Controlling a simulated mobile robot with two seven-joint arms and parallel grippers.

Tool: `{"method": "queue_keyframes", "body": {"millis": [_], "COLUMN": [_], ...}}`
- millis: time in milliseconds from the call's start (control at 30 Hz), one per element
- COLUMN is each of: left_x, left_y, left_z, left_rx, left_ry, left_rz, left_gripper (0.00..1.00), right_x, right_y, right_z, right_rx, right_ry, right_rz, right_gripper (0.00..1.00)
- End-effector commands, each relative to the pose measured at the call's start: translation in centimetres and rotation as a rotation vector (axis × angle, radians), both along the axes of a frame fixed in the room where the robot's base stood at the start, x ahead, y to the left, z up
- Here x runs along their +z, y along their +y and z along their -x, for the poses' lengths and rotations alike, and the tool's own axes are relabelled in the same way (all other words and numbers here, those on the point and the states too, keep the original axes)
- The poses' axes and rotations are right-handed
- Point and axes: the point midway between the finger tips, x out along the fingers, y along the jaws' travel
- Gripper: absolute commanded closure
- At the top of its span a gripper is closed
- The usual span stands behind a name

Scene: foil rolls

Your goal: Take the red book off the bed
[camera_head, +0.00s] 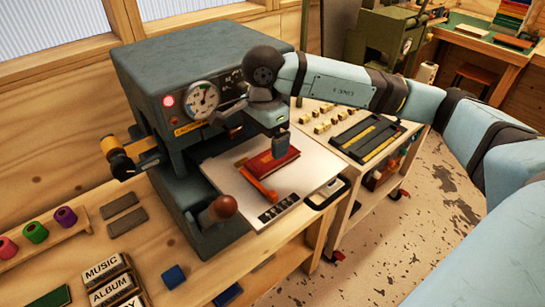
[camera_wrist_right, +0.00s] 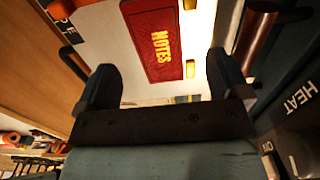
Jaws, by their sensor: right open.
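The red book (camera_head: 284,166) lies on the pale bed (camera_head: 314,183) of the grey press. In the right wrist view the red book (camera_wrist_right: 150,45) shows "NOTES" in yellow letters and lies beyond the fingertips, between their lines. My right gripper (camera_head: 280,145) is over the book's upper part in the head view and hides some of it. In the right wrist view my right gripper (camera_wrist_right: 160,82) has its two fingers wide apart with nothing between them. I cannot tell whether a finger touches the book. My left gripper is not in view.
The grey press body (camera_head: 205,65) with a gauge (camera_head: 203,97) stands close behind. A brown-knobbed lever (camera_head: 222,207) is at the front left. A cart with type trays (camera_head: 365,140) stands to the right.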

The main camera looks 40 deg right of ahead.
Motion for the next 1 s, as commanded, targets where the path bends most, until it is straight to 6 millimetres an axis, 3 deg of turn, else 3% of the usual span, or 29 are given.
{"method": "queue_keyframes", "body": {"millis": [167,433,733,767,1000], "left_x": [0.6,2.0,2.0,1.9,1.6], "left_y": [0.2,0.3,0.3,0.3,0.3], "left_z": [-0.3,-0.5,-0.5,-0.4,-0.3], "left_rx": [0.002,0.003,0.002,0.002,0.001], "left_ry": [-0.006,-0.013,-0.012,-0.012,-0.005], "left_rz": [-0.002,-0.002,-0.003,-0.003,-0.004], "left_gripper": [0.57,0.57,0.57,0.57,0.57], "right_x": [-1.2,-5.0,-5.7,-5.7,-5.7], "right_y": [0.0,-0.1,-0.1,-0.1,-0.1], "right_z": [0.2,0.5,0.4,0.4,0.4], "right_rx": [-0.001,-0.002,0.000,0.000,0.000], "right_ry": [0.003,0.002,0.000,0.000,0.000], "right_rz": [-0.001,0.000,-0.001,-0.001,-0.001], "right_gripper": [0.06,0.06,0.06,0.09,0.61]}}
